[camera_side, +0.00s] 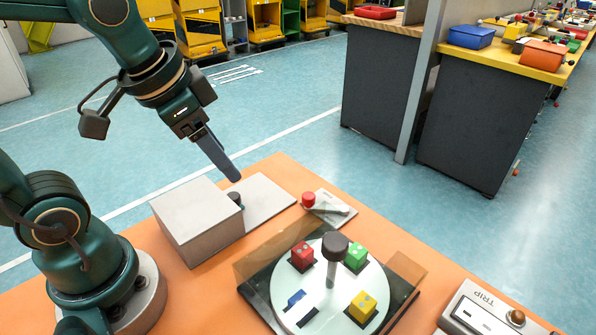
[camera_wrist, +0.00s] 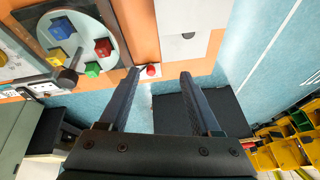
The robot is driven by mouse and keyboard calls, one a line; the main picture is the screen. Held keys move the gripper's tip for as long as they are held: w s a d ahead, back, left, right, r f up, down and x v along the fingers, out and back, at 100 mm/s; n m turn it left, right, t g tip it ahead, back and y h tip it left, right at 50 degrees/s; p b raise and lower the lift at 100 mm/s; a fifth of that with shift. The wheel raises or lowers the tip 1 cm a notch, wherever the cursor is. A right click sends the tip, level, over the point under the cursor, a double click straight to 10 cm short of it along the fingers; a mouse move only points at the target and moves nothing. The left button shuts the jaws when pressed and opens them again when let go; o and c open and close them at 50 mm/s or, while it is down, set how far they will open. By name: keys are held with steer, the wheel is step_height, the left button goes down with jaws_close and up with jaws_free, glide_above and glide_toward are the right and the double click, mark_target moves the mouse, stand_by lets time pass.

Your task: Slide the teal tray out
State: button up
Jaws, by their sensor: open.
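No teal tray surface shows in either view. A closed light grey box (camera_side: 197,222) sits on the orange table, and any inside is hidden. A small dark knob (camera_side: 236,199) stands at its right face, over a flat pale plate (camera_side: 262,203). The wrist view shows the knob (camera_wrist: 188,36) as a dark spot on the pale surface at the top. My gripper (camera_side: 236,179) is above the table, just above and behind the knob in the side view, not touching it. Its jaws (camera_wrist: 160,75) are apart and empty.
A red button (camera_side: 308,200) on a pale base stands right of the plate. A white turntable (camera_side: 330,300) carries coloured blocks and a dark-knobbed post (camera_side: 334,250), with clear brownish panels around it. A box marked TRIP (camera_side: 490,312) is at the lower right.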

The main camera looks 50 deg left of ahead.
steer(key=w+a+f+g, duration=0.2)
steer(key=w+a+f, duration=0.2)
steer(key=g, duration=0.3)
glide_above(233, 196)
steer(key=shift+n, duration=0.3)
step_height(233, 196, down, 5)
steer(key=shift+w+d+r, duration=0.1)
steer(key=shift+w, duration=0.05)
steer(key=shift+f, duration=2.9)
jaws_close()
